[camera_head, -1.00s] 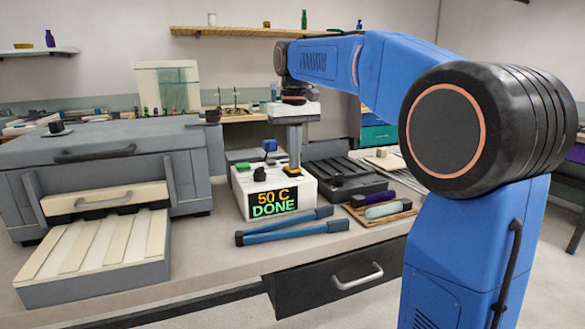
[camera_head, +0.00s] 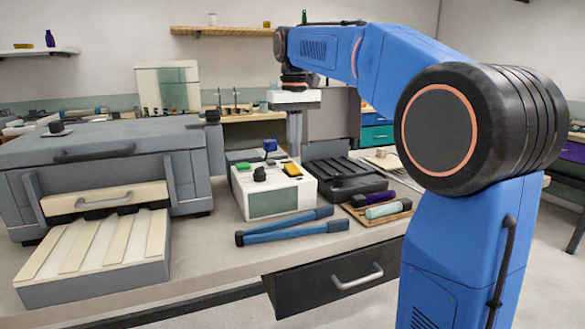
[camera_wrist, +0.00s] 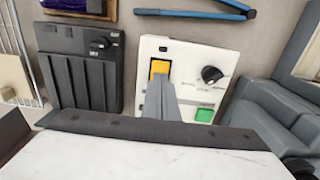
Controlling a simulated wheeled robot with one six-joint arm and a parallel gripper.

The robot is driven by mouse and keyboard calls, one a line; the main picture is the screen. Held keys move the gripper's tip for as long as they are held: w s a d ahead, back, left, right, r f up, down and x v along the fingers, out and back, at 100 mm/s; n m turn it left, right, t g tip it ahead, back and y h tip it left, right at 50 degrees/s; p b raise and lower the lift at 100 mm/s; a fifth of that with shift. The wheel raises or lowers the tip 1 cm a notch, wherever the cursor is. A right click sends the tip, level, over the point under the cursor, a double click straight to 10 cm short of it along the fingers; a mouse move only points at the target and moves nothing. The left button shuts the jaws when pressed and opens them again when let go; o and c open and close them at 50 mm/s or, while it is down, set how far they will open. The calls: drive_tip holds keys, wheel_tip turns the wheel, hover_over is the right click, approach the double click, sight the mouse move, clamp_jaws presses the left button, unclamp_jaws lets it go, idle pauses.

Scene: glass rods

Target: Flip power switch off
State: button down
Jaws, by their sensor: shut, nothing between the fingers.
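The white control box (camera_head: 262,187) stands on the bench with a blank grey-green display (camera_head: 271,202) on its front. The yellow power switch (camera_head: 291,169) is on its top at the right; it also shows in the wrist view (camera_wrist: 160,67). A black knob (camera_head: 260,174) and a green button (camera_head: 243,166) are on the same top. My gripper (camera_head: 294,155) points down above the box, near the yellow switch, and is shut and empty. In the wrist view my fingers (camera_wrist: 161,84) cover part of the panel beside the switch; the gap between them is not clear.
A grey furnace-like unit (camera_head: 110,165) with a slatted tray is at left. A black ridged block (camera_head: 345,178) stands right of the box. Blue tongs (camera_head: 290,226) lie in front, with a small wooden tray (camera_head: 375,214) holding vials at right.

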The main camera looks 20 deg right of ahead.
sight(294, 170)
drive_tip(key=shift+r, duration=1.75)
